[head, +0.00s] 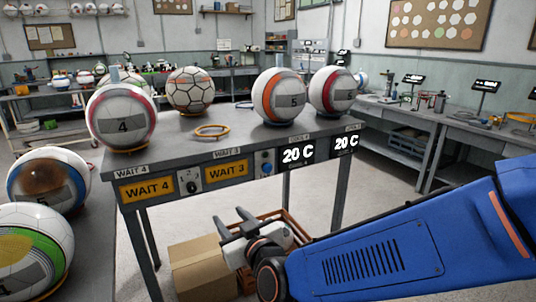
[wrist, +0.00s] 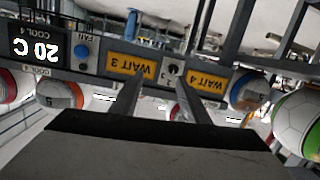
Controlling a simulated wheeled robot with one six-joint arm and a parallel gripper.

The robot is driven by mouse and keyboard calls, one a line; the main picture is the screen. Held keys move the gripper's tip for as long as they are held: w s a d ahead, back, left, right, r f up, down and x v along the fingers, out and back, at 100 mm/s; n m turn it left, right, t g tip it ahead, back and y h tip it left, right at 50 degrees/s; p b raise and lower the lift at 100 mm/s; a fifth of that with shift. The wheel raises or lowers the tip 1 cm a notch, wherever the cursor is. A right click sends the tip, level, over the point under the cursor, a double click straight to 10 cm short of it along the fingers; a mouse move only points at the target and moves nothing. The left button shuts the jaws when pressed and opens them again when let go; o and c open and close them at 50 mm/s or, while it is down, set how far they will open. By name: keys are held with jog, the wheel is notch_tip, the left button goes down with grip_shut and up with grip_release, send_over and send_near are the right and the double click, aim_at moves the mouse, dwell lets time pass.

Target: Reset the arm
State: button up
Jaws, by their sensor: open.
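My arm comes in from the right in the head view, blue and stretched low in front of the grey bench (head: 225,143). My gripper (head: 231,219) is open and empty, below and in front of the bench's front panel. In the wrist view the picture is upside down. There the two fingers of my gripper (wrist: 157,92) stand apart, with the WAIT 3 sign (wrist: 133,66) and the WAIT 4 sign (wrist: 207,80) beyond them. Nothing lies between the fingers.
On the bench stand ball 4 (head: 121,118), a tan-and-white ball (head: 190,90), ball 5 (head: 280,96) and a red-striped ball (head: 332,92). An orange ring (head: 212,131) lies between them. A cardboard box (head: 203,268) stands on the floor by my gripper. More balls (head: 48,179) are at left.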

jog(key=s+d+f+m+g+h, duration=0.2)
jog(key=d+m+g+h, duration=0.15)
jog(key=d, duration=1.85)
jog(key=s+d+f+m+g+h, duration=0.1)
jog(key=s+d+m+g+h, duration=0.1)
jog(key=s+d, duration=0.5)
jog(key=s+d+f+m+g+h, duration=0.2)
jog(key=s+d, duration=0.6)
jog(key=d, duration=0.4)
jog(key=shift+s+d+f+g+h, duration=0.3)
jog(key=shift+g+h, duration=0.25)
jog(key=shift+h, duration=0.2)
